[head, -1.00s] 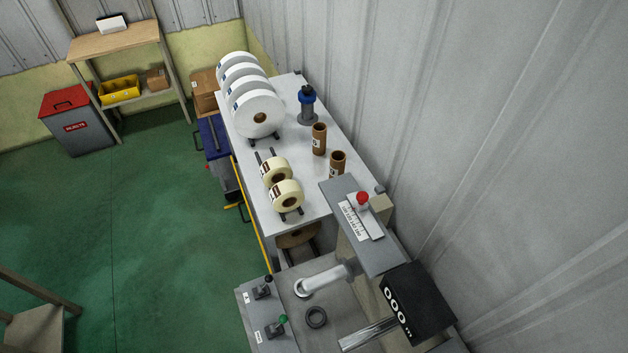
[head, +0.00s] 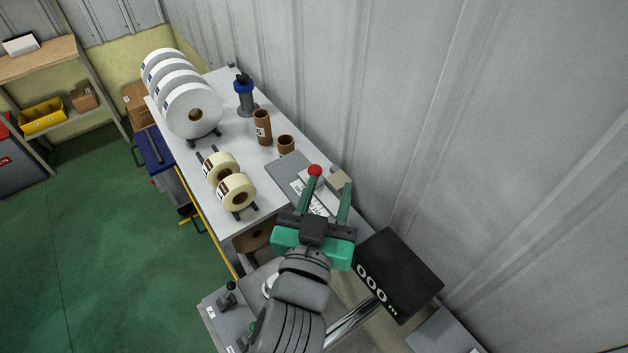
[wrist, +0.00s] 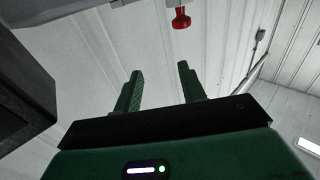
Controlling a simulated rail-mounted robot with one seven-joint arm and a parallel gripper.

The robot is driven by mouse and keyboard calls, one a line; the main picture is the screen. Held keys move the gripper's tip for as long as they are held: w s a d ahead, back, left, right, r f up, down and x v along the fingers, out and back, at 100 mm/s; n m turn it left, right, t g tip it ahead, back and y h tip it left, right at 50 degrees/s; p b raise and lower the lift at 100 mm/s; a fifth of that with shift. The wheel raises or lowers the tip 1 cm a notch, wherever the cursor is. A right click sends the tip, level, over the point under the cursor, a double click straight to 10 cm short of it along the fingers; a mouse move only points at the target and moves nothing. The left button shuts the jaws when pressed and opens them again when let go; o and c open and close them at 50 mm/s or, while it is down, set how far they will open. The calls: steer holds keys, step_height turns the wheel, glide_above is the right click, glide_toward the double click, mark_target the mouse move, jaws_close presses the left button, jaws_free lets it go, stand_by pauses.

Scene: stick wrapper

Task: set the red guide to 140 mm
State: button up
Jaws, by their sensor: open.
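The red guide knob (head: 314,170) shows in the head view at the upper tip of my gripper's left finger. The white scale strip (head: 318,206) lies on a grey plate (head: 287,174) and is partly hidden by the fingers; its marks are unreadable here. My gripper (head: 328,181) is open and empty, with its green fingers pointing toward the plate. In the wrist view the red knob (wrist: 181,18) is at the top edge, beyond the fingertips and nearly in line with the right finger. My gripper (wrist: 159,72) shows a clear gap between its fingers there, with nothing in it.
Cardboard tubes (head: 262,128) and cream label rolls (head: 237,192) stand on the bench to the left. The ribbed wall (head: 450,140) is close behind.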

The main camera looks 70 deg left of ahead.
mark_target(315, 169)
steer(key=shift+n+g+y, duration=0.3)
steer(key=shift+n+g, duration=0.1)
steer(key=shift+g, duration=0.4)
steer(key=s+a+f, duration=0.2)
steer(key=f, duration=0.1)
steer(key=shift+s+a+f, duration=0.15)
steer(key=shift+s+f, duration=0.05)
steer(key=p+x, duration=0.1)
steer(key=x, duration=0.6)
steer(key=shift+p, duration=0.4)
steer(key=shift+c, duration=0.4)
jaws_close()
